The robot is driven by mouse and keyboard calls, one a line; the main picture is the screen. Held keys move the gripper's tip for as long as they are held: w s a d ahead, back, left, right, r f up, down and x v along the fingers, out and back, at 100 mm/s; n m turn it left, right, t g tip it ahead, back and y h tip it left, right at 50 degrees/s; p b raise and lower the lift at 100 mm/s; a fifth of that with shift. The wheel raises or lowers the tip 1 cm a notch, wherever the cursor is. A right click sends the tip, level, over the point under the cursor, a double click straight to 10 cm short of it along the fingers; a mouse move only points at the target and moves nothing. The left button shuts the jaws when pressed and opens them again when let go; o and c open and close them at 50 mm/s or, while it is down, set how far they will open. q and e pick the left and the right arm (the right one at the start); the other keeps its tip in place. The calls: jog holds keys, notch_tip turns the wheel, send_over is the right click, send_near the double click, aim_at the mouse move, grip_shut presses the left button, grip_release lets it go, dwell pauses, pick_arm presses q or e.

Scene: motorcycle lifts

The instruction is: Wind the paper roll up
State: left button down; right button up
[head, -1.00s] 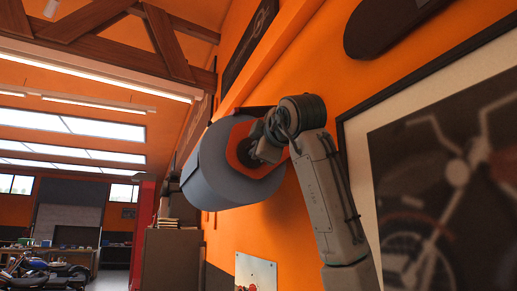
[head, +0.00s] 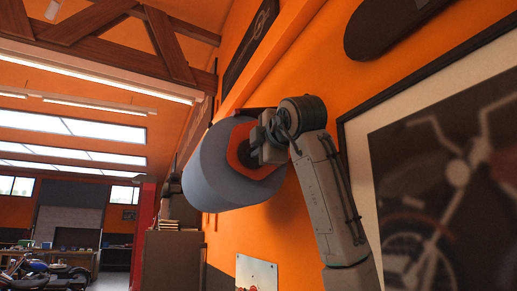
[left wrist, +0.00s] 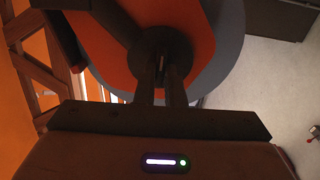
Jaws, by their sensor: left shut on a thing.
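The paper roll (head: 215,172) is a thick blue-grey cylinder on the orange wall. An orange end plate (head: 240,148) with a dark round hub covers its near end. In the left wrist view, the roll (left wrist: 232,32) shows behind the end plate (left wrist: 200,18). My left gripper (head: 264,154) is at the hub. In the left wrist view, its two dark fingers (left wrist: 161,68) are shut on a small part at the hub's middle. The fingers hide most of that part. My right gripper is in neither view.
A framed motorcycle picture (head: 440,185) hangs right of my arm. A dark board-shaped piece (head: 385,28) is above it, and a small poster (head: 256,274) is below the roll. A brown cabinet (head: 170,255) with stacked books stands beyond the roll.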

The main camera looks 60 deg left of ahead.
pick_arm(q)
jog(key=shift+r, duration=0.1)
jog(key=c, duration=1.5)
grip_release()
jog(key=shift+a, duration=0.15)
jog(key=d+b, duration=0.1)
jog(key=d, duration=0.2)
jog(key=d+b, duration=0.1)
jog(key=d, duration=0.3)
jog(key=d+b, duration=0.2)
jog(key=d, duration=0.1)
jog(key=shift+s+d, duration=0.4)
